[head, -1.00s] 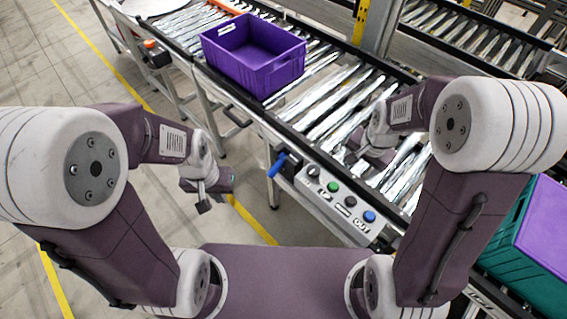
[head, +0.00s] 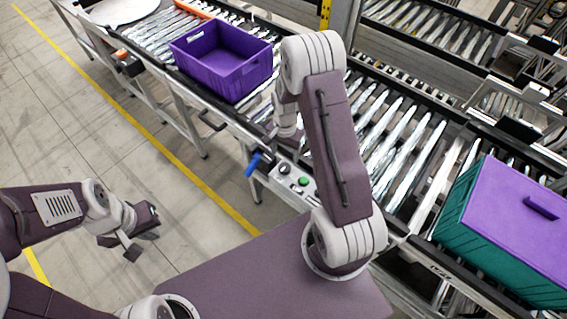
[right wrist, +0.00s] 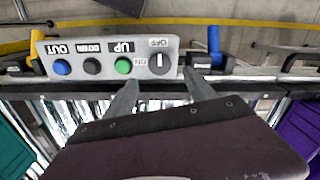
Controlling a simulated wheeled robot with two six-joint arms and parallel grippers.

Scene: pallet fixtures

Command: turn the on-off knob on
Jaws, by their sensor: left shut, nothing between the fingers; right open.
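The on-off knob (right wrist: 160,63) is a dark round knob with a white line on the grey control panel (right wrist: 140,46). Its line stands upright in the right wrist view, in line with the OFF label above it; the ON label is to its left. The knob also shows in the head view (head: 284,169). My right gripper (right wrist: 158,88) is open, its two fingers pointing at the panel on either side of the knob, apparently not touching it. In the head view my right arm hides part of the panel. My left gripper (head: 141,245) is shut and empty over the floor.
Beside the knob are a green UP button (right wrist: 123,65), a black DOWN button (right wrist: 92,66) and a blue OUT button (right wrist: 62,67). A blue handle (head: 253,164) juts out by the panel.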

